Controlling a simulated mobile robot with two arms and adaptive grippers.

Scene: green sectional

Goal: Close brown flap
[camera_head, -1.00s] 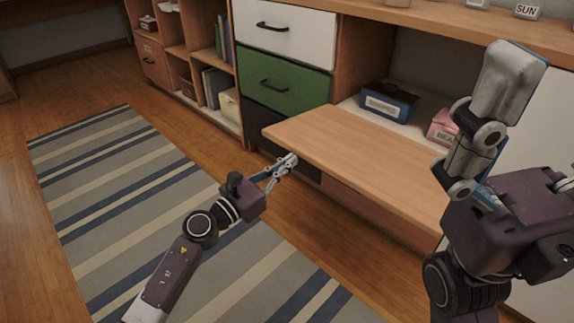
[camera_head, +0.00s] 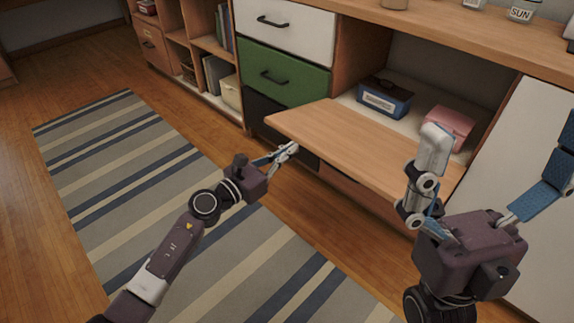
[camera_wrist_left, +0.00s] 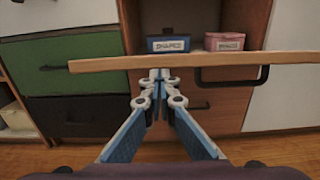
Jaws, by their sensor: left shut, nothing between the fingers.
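The brown flap (camera_head: 350,140) is open and lies about level, sticking out from the cabinet. In the left wrist view the flap (camera_wrist_left: 110,64) shows edge-on as a long wooden strip with a dark handle (camera_wrist_left: 232,82) below it. My left gripper (camera_head: 292,148) is shut and empty, close to the flap's front edge near its left end. In the left wrist view its fingertips (camera_wrist_left: 160,74) are together just below the flap's edge; I cannot tell if they touch it. My right gripper (camera_head: 500,140) is open, its fingers spread wide at the flap's right end, hiding part of it.
A blue box (camera_head: 385,98) and a pink box (camera_head: 449,126) sit inside the compartment behind the flap. White (camera_head: 290,28), green (camera_head: 285,75) and black drawers are shut to the left. A striped rug (camera_head: 130,180) covers open floor in front.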

